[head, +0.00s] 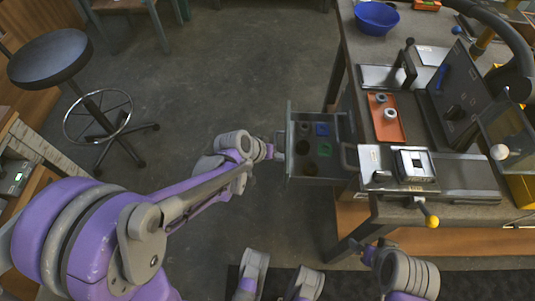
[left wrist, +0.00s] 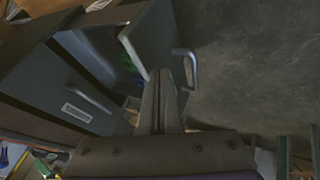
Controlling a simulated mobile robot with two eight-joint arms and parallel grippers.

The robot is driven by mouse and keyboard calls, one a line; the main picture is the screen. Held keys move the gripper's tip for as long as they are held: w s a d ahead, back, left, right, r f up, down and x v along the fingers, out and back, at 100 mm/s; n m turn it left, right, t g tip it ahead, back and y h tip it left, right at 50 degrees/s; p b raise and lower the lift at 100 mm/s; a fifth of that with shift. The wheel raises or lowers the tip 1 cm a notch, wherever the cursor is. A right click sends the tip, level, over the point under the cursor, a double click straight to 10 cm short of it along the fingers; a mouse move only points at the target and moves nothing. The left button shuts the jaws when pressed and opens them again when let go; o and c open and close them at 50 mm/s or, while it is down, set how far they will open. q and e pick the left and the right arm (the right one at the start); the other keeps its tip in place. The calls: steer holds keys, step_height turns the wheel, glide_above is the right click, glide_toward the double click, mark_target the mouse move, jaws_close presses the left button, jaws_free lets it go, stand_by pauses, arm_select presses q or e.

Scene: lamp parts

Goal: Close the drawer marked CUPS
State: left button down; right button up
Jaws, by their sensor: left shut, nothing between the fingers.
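An open grey drawer (head: 318,182) juts left out of the workbench in the head view. Several round dark holes or parts, a blue piece and a green piece show inside it. My left gripper (head: 278,147) is shut and empty at the drawer's outer front. In the left wrist view my left gripper (left wrist: 166,78) has its fingers together close to the drawer's front panel (left wrist: 148,35), beside its bar handle (left wrist: 190,66). I cannot tell whether they touch. No marking is readable on this drawer.
A second drawer front (left wrist: 60,80) with a white label, too small to read, is beside the open one. The workbench (head: 425,215) holds an orange tray (head: 388,126), a blue bowl (head: 376,17) and a yellow-knobbed lever (head: 431,219). A stool (head: 50,57) stands left; floor between is clear.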

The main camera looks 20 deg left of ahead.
arm_select(q)
steer(key=shift+d, duration=0.15)
steer(key=w+d, duration=0.2)
steer(key=d, duration=0.6)
steer(key=w+d, duration=0.2)
steer(key=d, duration=0.5)
steer(key=shift+w+d, duration=0.3)
steer(key=shift+d, duration=0.1)
steer(key=shift+a, duration=0.1)
